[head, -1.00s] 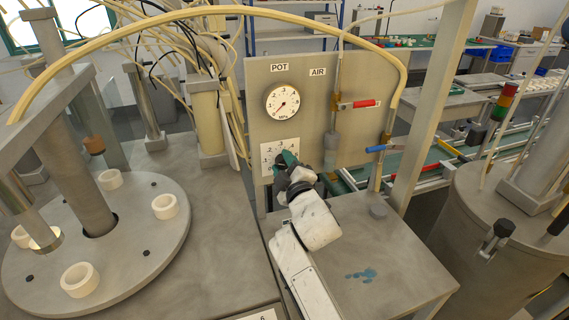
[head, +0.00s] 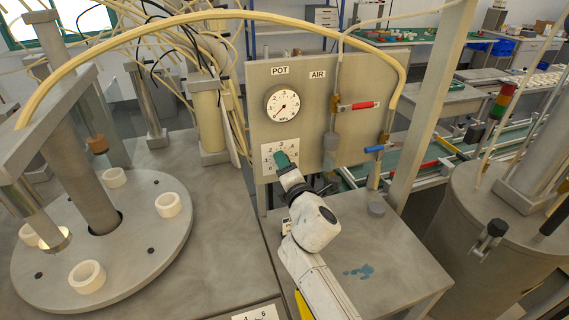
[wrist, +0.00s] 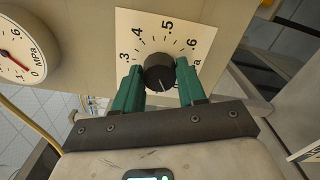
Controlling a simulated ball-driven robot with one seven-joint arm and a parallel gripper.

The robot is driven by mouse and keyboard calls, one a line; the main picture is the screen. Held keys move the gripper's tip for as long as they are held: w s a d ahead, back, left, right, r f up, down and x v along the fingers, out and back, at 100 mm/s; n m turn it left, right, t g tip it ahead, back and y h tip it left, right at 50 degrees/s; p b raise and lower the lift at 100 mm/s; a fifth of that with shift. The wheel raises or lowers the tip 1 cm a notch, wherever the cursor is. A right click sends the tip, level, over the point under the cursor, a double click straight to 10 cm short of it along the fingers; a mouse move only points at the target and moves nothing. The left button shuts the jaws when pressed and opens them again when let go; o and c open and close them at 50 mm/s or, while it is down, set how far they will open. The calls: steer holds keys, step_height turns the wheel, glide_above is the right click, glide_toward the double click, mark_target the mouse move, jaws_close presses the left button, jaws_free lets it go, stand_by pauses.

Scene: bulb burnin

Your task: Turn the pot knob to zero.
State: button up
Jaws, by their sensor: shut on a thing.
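The pot knob (wrist: 160,72) is a black round knob on a white dial plate (wrist: 150,25) with numbers; .3 to .6 can be read in the wrist view. A faint light line on the knob points down in that view, towards my gripper's body. My gripper (wrist: 161,80) has its green fingers on either side of the knob, shut on it. In the head view, the gripper (head: 284,160) covers the knob, and the dial plate (head: 270,150) shows around it, below the POT label (head: 279,70).
A round pressure gauge (head: 283,104) sits above the dial on the grey panel (head: 310,150). To its right are a red-handled valve (head: 362,105) and a blue-handled valve (head: 375,149). A turntable with white rings (head: 110,215) stands at left. A hose arches overhead.

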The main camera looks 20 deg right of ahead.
steer(key=shift+a+n, duration=0.1)
steer(key=shift+n, duration=1.1)
steer(key=shift+f, duration=0.1)
steer(key=o, duration=1)
steer(key=shift+o, duration=0.2)
steer(key=s+p, duration=0.3)
steer(key=s, duration=0.8)
steer(key=shift+p, duration=0.4)
